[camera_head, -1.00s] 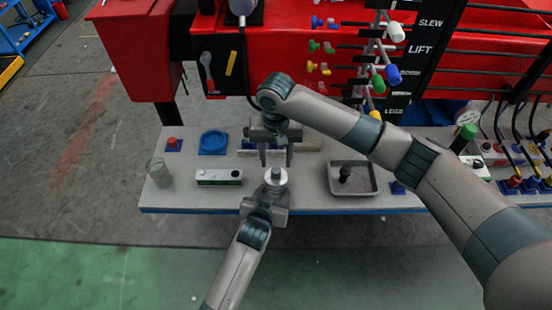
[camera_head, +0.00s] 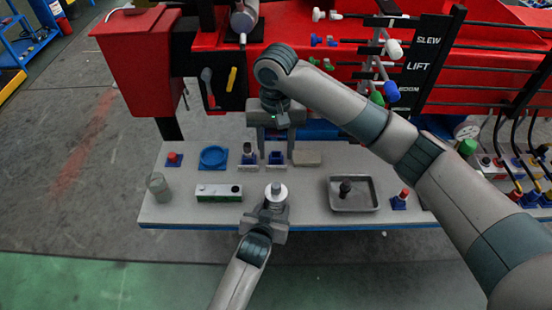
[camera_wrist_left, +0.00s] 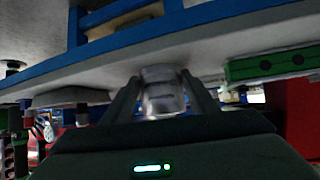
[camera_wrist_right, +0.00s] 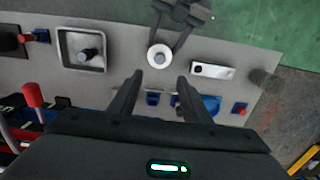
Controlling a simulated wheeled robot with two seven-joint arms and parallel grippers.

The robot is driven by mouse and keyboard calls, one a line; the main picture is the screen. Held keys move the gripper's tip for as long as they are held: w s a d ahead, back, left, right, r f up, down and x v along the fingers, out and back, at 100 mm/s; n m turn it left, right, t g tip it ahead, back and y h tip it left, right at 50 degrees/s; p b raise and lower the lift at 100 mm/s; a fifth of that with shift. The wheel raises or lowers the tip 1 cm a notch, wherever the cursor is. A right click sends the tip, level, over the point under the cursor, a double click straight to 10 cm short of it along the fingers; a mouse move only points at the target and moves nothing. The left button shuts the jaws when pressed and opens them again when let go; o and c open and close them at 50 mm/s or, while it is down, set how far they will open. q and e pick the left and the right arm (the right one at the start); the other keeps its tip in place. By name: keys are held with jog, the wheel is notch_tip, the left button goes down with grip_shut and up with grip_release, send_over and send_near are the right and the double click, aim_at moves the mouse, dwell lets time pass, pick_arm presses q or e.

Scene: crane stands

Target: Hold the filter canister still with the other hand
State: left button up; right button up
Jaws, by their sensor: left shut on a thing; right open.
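The filter canister (camera_head: 276,191) is a pale cylinder with a round top and a small raised centre, at the front edge of the bench. My left gripper (camera_head: 275,205) is shut on it from the front; the canister also shows between its fingers in the left wrist view (camera_wrist_left: 163,92). It looks upright. My right gripper (camera_head: 276,152) is open and empty, pointing down behind the canister, apart from it. In the right wrist view the canister top (camera_wrist_right: 159,56) lies just beyond the open fingertips (camera_wrist_right: 158,79).
On the bench (camera_head: 310,205) a green-and-white level (camera_head: 219,193) and a glass cup (camera_head: 158,186) stand left. A grey tray (camera_head: 372,206) with a black part (camera_head: 345,188) stands right. A blue dish (camera_head: 213,157) and small blue holders (camera_head: 276,158) sit behind. The red crane body (camera_head: 140,60) bounds the back.

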jog(key=shift+r, duration=0.6)
pick_arm(q)
jog(key=o, duration=1.3)
jog(key=shift+o, duration=0.2)
jog(key=v, duration=1.2)
jog(key=shift+r, duration=0.1)
